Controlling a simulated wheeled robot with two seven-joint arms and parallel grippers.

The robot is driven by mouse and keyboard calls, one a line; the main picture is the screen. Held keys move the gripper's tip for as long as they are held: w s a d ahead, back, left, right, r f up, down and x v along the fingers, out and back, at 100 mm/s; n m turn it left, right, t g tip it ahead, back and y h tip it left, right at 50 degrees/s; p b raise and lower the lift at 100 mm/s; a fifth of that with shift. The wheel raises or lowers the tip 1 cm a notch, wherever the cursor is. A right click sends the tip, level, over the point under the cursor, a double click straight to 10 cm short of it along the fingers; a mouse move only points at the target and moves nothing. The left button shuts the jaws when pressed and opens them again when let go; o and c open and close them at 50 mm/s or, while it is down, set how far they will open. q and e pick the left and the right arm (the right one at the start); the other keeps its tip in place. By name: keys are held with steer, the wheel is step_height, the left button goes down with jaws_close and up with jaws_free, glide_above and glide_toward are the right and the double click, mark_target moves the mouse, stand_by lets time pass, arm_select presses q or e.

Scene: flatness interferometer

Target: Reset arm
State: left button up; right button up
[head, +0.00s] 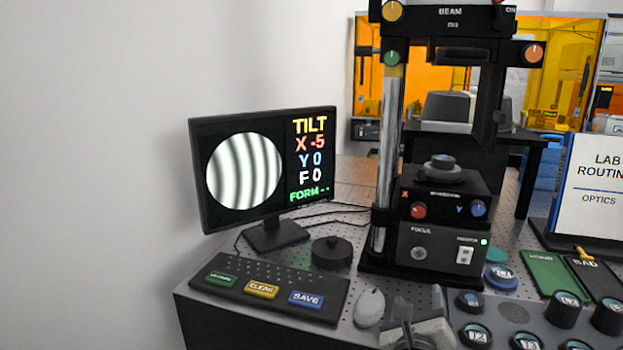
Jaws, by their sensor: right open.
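My right gripper (421,316) shows at the bottom edge, right of centre, in front of the interferometer. Its fingers are apart with nothing seen between them, and most of its arm is out of frame. My left gripper is not in view. The interferometer (440,225) is a black upright stand with a steel column, a red X knob (418,211), a blue Y knob (478,208) and a switch with a green light. The monitor (262,165) shows curved fringes, TILT X -5, Y 0, F 0 and FORM with dashes.
A keyboard (265,287) with green, yellow CLEAR and blue SAVE keys lies at the front left. A grey mouse (369,308) and black round puck (332,253) lie nearby. Several round labelled pieces (475,335), a green tray (552,275) and black BAD tray (600,275) crowd the right.

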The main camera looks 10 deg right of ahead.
steer(key=s+a+f+n+t+y, duration=0.25)
steer(key=a+n+y, duration=0.3)
steer(key=n, duration=0.55)
steer(key=s+a+f+n+t+y, duration=0.1)
steer(key=s+a+f+n+y, duration=0.4)
steer(key=n, duration=0.6)
steer(key=s+a+f+n+g, duration=0.2)
steer(key=s+f+n+g, duration=0.2)
steer(key=s+f+n, duration=0.2)
steer(key=s+a+f+n+g+y, duration=0.1)
steer(key=s+f+n+g, duration=0.4)
steer(key=n, duration=0.5)
step_height(320, 180, down, 4)
steer(key=s+a, duration=0.1)
steer(key=s, duration=0.1)
steer(key=shift+s+a, duration=0.3)
steer(key=shift+a, duration=0.1)
steer(key=shift+r, duration=0.1)
steer(key=shift+c, duration=0.3)
